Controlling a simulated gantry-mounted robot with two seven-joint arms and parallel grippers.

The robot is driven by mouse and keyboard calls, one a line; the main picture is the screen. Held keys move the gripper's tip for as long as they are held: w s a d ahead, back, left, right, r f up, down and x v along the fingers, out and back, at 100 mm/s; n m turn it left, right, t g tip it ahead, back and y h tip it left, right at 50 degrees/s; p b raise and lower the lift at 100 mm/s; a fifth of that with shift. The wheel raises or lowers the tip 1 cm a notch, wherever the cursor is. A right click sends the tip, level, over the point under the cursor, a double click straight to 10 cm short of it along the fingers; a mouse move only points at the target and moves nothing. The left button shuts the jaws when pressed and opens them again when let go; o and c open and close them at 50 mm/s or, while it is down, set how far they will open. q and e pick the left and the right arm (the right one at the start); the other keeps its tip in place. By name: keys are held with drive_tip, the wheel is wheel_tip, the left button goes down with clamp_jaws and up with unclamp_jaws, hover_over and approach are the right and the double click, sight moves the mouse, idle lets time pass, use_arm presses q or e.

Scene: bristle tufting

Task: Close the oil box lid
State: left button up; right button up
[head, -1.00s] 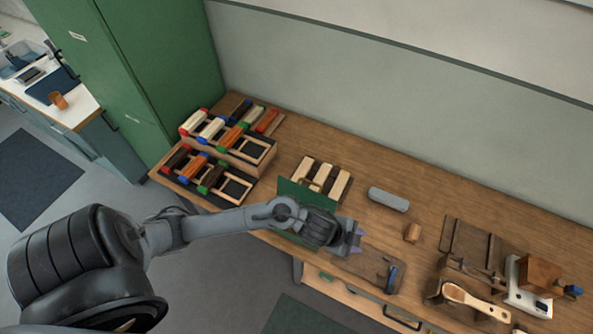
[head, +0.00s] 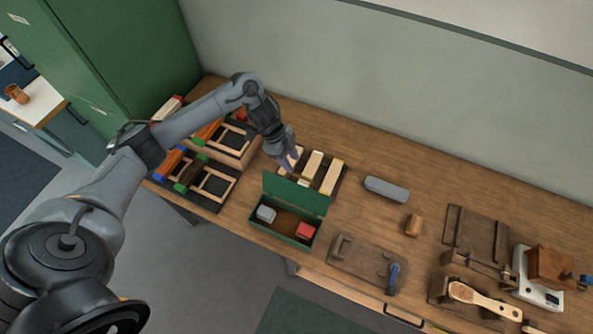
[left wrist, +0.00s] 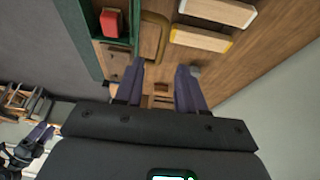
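The green oil box (head: 258,224) stands on the bench near its front edge. Its lid (head: 297,193) stands up open along the back side. A grey block (head: 266,214) and a red block (head: 306,230) lie inside. My left gripper (head: 288,164) is behind and above the lid, apart from it, near the pale wooden blocks. In the left wrist view its two fingers (left wrist: 160,75) are spread with nothing between them, and part of the green box (left wrist: 92,45) shows at upper left. A dark gripper with purple fingers (left wrist: 38,134), apparently my right one, shows small at lower left.
Racks of coloured blocks (head: 212,184) stand left of the box. Pale wooden blocks (head: 312,164) lie behind it. A grey bar (head: 386,189), a small wooden block (head: 413,224) and a brown board (head: 352,256) lie to the right. Bare bench shows between them.

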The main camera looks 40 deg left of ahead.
sight(299, 175)
use_arm(q)
drive_tip(key=shift+x, duration=3.35)
drive_tip(key=shift+a, duration=0.1)
clamp_jaws()
